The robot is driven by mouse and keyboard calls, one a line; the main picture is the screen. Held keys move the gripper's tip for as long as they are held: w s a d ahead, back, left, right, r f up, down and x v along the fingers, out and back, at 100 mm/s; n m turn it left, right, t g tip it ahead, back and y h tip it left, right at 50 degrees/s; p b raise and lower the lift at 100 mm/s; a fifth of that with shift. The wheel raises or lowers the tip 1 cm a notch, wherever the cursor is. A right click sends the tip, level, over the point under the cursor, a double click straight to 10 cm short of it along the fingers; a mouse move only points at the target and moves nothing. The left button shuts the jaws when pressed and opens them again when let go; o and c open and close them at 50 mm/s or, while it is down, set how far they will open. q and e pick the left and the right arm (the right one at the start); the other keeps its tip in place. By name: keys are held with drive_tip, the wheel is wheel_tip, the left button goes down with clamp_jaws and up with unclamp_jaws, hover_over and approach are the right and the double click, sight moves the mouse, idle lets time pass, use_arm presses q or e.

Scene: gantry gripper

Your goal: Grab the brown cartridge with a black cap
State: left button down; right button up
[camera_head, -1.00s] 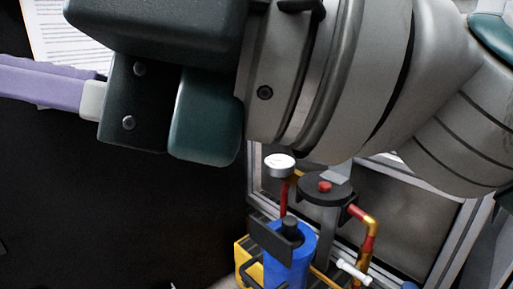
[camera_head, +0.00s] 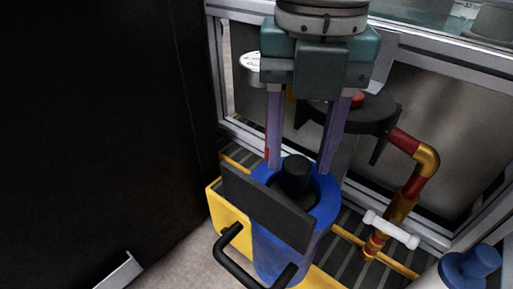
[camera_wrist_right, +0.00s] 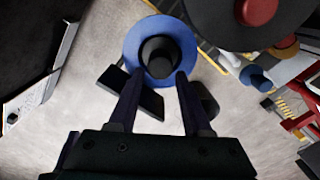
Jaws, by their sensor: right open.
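A round black cap (camera_head: 296,172) stands in the open top of a blue cylinder (camera_head: 285,255). No brown cartridge body shows; anything below the cap is hidden inside the blue cylinder. My right gripper (camera_head: 299,170) points down with its purple fingers spread and empty, the tips close to the cap on its left and right. In the right wrist view, the cap (camera_wrist_right: 158,57) lies centred just beyond the gap between the fingertips (camera_wrist_right: 158,75), inside the blue ring (camera_wrist_right: 132,42). I cannot tell whether the fingers touch anything. My left gripper is not in view.
A flat black plate (camera_head: 268,208) is in front of the blue cylinder, above a yellow base (camera_head: 232,232) and black handle (camera_head: 238,262). A black disc with a red button (camera_head: 358,99), a gauge (camera_head: 249,68) and red-gold pipes (camera_head: 424,158) stand close behind. A dark panel (camera_head: 90,120) is left.

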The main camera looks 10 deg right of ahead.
sight(297, 163)
drive_tip(key=f+b, duration=0.2)
drive_tip(key=f, duration=0.1)
drive_tip(key=f+b, duration=0.1)
drive_tip(key=shift+w+d+f+b, duration=0.1)
drive_tip(key=shift+w+f+b, duration=0.25)
drive_tip(key=shift+f, duration=0.35)
drive_tip(key=shift+r, duration=0.1)
drive_tip(key=shift+c, duration=0.3)
clamp_jaws()
drive_tip(key=shift+r, duration=0.1)
